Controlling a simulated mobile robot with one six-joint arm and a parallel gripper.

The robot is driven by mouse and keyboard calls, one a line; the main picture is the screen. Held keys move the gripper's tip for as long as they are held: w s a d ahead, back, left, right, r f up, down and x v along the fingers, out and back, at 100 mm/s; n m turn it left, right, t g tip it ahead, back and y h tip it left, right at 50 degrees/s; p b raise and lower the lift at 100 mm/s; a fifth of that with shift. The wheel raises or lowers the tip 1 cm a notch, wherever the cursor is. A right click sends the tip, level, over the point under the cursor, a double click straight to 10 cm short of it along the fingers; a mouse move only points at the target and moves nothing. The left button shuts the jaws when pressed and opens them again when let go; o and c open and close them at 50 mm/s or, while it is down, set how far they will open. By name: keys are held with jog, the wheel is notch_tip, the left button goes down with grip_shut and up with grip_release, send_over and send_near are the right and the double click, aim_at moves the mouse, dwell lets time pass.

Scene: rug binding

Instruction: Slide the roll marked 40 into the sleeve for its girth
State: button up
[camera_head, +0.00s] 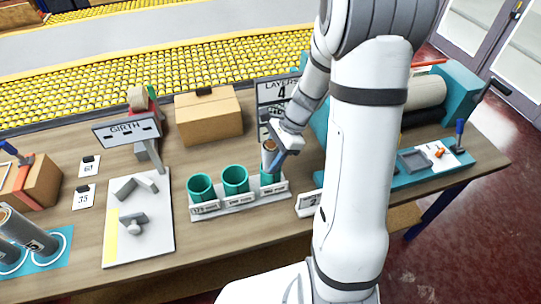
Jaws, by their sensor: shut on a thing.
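Three green sleeves stand in a row in a light grey rack (240,203): the left sleeve (201,188), the middle sleeve (235,181) and the right sleeve (268,179). Each has a small size label in front, too small to read surely. My gripper (274,148) is shut on a roll (268,154) with a brownish top, at the mouth of the right sleeve. The roll is upright, in line with that sleeve; how deep it sits cannot be told. Its mark is not readable. The left and middle sleeves look empty.
A GIRTH sign (127,130) rises behind a grey board with gauge pieces (133,220). A cardboard box (208,117) and a LAYERS sign (277,92) stand behind the rack.

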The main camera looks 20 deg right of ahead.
jog(key=o, duration=1.1)
jog(key=shift+f, duration=0.1)
jog(key=s+v, duration=0.1)
jog(key=v, duration=1)
jog(key=shift+s+a+r+n+t+h, duration=0.65)
jog(key=shift+s+a+r+n+h, duration=0.35)
jog(key=shift+s+n, duration=1.55)
jog(key=shift+s+a+r+n+t+h, duration=0.6)
jog(key=shift+s+a+r+n+h, duration=0.45)
jog(key=shift+s+n, duration=1.45)
jog(key=shift+s+a+r+n+t+h, duration=0.95)
jog(key=shift+s+n, duration=0.95)
jog(key=shift+n, duration=1.25)
jog(key=shift+d+r+g, duration=0.1)
jog(key=shift+r+g, duration=0.1)
jog(key=shift+g, duration=0.1)
